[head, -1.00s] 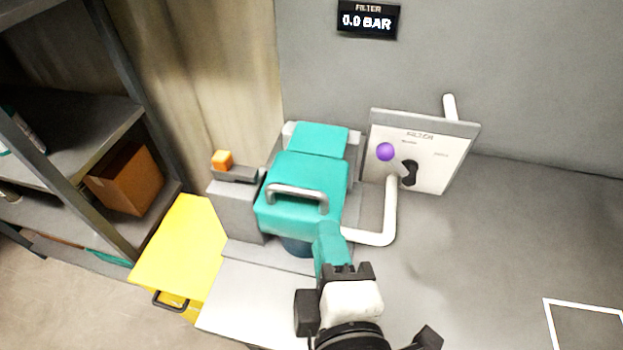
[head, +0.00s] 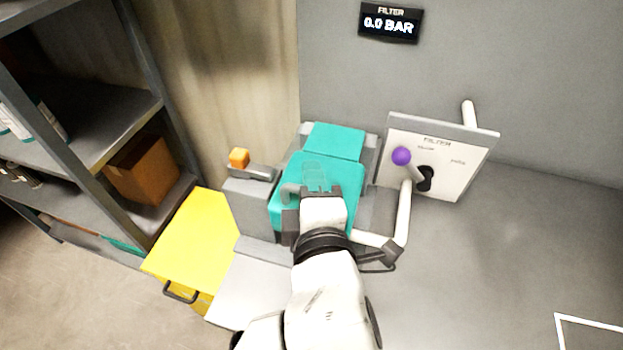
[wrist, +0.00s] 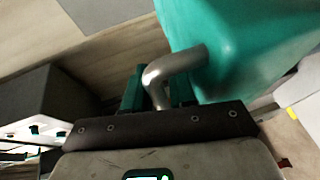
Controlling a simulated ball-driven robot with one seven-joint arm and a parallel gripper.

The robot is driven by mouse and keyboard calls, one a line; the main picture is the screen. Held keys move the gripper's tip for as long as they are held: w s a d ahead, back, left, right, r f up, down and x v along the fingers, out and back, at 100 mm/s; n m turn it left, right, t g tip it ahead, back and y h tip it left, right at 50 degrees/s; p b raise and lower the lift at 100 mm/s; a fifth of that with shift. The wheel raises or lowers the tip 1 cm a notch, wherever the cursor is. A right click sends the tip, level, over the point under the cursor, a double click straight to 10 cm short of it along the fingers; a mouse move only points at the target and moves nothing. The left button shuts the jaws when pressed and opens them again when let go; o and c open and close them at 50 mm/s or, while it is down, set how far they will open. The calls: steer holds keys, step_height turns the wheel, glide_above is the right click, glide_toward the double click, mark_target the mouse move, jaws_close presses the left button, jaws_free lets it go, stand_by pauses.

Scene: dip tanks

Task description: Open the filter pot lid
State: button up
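The filter pot's teal lid (head: 345,190) lies closed on the pot in the head view. Its grey bar handle (head: 290,190) is on the lid's front and is mostly covered by my gripper (head: 315,178). In the wrist view the handle (wrist: 168,70) bends down between the teal fingers of my gripper (wrist: 158,92), and the lid (wrist: 245,40) fills the upper right. The fingers stand close on both sides of the handle; whether they press on it cannot be told.
Right of the pot are a white pipe (head: 404,215) and a filter panel (head: 440,170) with a purple-knobbed lever (head: 401,156). A yellow cabinet (head: 195,235) and shelving (head: 90,135) stand farther left. The display (head: 390,24) reads 0.0 BAR.

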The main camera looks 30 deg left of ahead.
jaws_close()
stand_by(0.5)
